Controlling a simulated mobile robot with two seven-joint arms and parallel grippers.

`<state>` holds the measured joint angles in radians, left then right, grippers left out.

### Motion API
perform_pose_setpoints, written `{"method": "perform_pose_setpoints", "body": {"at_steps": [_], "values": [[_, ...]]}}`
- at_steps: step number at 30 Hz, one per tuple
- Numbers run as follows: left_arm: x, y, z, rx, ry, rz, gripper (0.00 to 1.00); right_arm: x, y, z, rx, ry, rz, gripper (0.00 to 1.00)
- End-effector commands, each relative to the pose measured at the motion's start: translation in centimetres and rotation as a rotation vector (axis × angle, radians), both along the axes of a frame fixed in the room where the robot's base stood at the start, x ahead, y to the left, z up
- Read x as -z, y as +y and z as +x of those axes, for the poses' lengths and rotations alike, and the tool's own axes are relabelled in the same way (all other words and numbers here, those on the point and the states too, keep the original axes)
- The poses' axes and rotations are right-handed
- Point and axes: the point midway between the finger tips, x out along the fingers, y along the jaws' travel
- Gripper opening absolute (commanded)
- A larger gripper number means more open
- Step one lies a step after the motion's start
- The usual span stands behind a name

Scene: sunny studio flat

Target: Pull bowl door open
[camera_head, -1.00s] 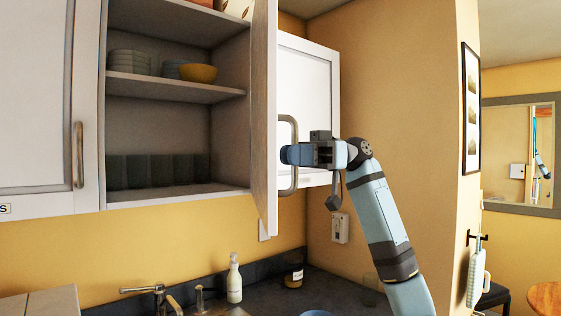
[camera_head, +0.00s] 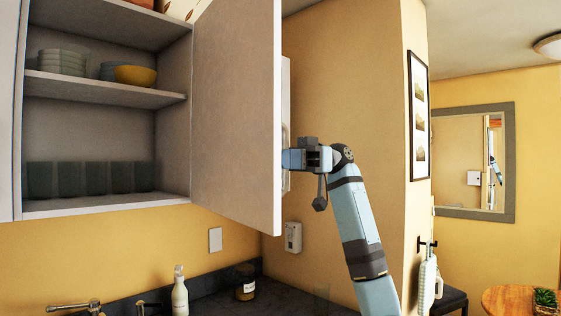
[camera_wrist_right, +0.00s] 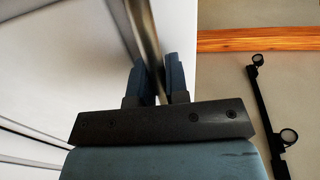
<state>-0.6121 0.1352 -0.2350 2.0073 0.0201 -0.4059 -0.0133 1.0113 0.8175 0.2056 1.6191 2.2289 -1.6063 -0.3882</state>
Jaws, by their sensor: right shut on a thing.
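The white cabinet door (camera_head: 237,110) stands swung open in the head view, its inner face turned toward me. Inside the cabinet, a yellow bowl (camera_head: 135,75) sits on the middle shelf (camera_head: 105,88) beside stacked plates and bowls. My right gripper (camera_head: 290,159) is at the far side of the door's free edge, its fingertips partly hidden by the door. In the right wrist view the gripper (camera_wrist_right: 158,82) is shut on the metal bar handle (camera_wrist_right: 143,35), with one blue finger on each side of it. My left gripper is not in view.
Below the cabinet is a dark counter (camera_head: 215,303) with a white soap bottle (camera_head: 180,294), a small jar (camera_head: 245,284) and a faucet (camera_head: 75,306). A wall with a framed picture (camera_head: 418,115) stands right of my arm.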

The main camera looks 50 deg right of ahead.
Motion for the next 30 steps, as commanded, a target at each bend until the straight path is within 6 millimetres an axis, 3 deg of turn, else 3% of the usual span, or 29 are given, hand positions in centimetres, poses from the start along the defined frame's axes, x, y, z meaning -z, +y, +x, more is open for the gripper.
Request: {"method": "perform_pose_setpoints", "body": {"at_steps": [14,15,18,26,30], "values": [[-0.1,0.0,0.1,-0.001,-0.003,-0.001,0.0,0.0,-0.2,0.0,0.001,0.0,0.001,0.0],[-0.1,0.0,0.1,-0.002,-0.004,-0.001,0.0,0.0,-0.2,0.0,0.001,0.0,0.001,0.21],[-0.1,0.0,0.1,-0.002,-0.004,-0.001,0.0,0.0,-0.2,0.0,0.001,0.0,0.001,0.39],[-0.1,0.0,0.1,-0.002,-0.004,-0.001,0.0,0.0,-0.3,0.0,0.001,0.0,0.001,0.39],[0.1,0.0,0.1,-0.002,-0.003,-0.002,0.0,0.0,-1.3,-0.2,0.002,0.001,0.002,0.39]]}}
